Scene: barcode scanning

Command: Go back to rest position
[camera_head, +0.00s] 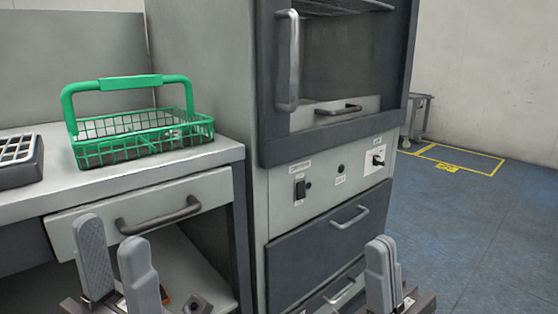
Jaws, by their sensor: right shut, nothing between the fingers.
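My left gripper (111,236) is at the lower left, in front of the drawer of the counter. Its two grey fingers stand apart with nothing visible between them. My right gripper (383,246) is at the bottom right of centre, in front of the grey cabinet's lower drawers. Its fingers are together and it holds nothing. Both grippers point upward in the picture, and their lower parts are cut off by the bottom edge. No barcode scanner can be made out.
A green wire basket (140,138) with a raised handle stands on the counter (200,160), beside a dark tray with a white grid (18,150). A tall grey cabinet (205,75) with an open-looking upper compartment stands centrally. Blue floor (480,230) is clear on the right.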

